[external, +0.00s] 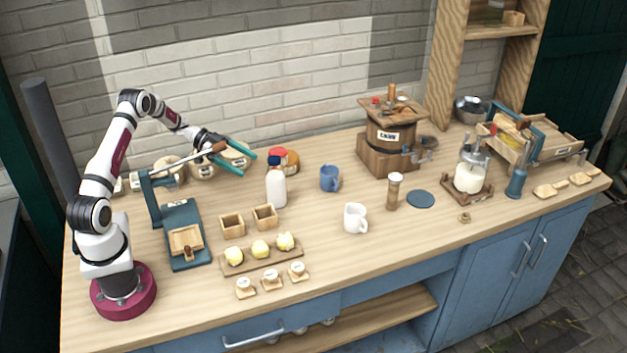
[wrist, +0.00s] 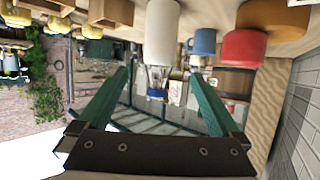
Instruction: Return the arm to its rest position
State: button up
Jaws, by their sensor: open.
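My arm (external: 122,150) rises from its dark red base at the left end of the wooden counter and bends over toward the right. My gripper (external: 245,163) has teal fingers and is open and empty, held above the counter. It is near a white bottle (external: 276,188) and red and orange jars (external: 285,160) by the wall. In the wrist view the gripper (wrist: 165,90) shows its two fingers spread apart with nothing between them close by. The white bottle (wrist: 161,35) and a red jar (wrist: 243,47) appear ahead, upside down.
A teal lever press (external: 182,225) stands just right of my base, its handle near my forearm. Two small wooden boxes (external: 232,225), a blue mug (external: 329,178) and a white mug (external: 355,217) stand on the counter.

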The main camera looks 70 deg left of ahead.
dwell(0.4)
jog(key=s+a+r+n+y, duration=0.2)
jog(key=a+r+n+y, duration=0.4)
jog(key=r, duration=0.4)
jog(key=s+d+r+m+g+h, duration=0.15)
jog(key=s+d+g, duration=0.25)
jog(key=d, duration=0.9)
jog(key=s+d+r+m+g+h, duration=0.15)
jog(key=s+d+g, duration=0.25)
jog(key=d, duration=1)
jog(key=s+d+g+y, duration=0.1)
jog(key=s+d+y, duration=0.1)
jog(key=s, duration=0.6)
jog(key=s+d+f+g+y, duration=0.1)
jog(key=s+y, duration=0.3)
jog(key=s, duration=0.5)
jog(key=shift+d+f+g+y, duration=0.15)
jog(key=shift+d+g+y, duration=0.15)
jog(key=shift+d+y, duration=0.1)
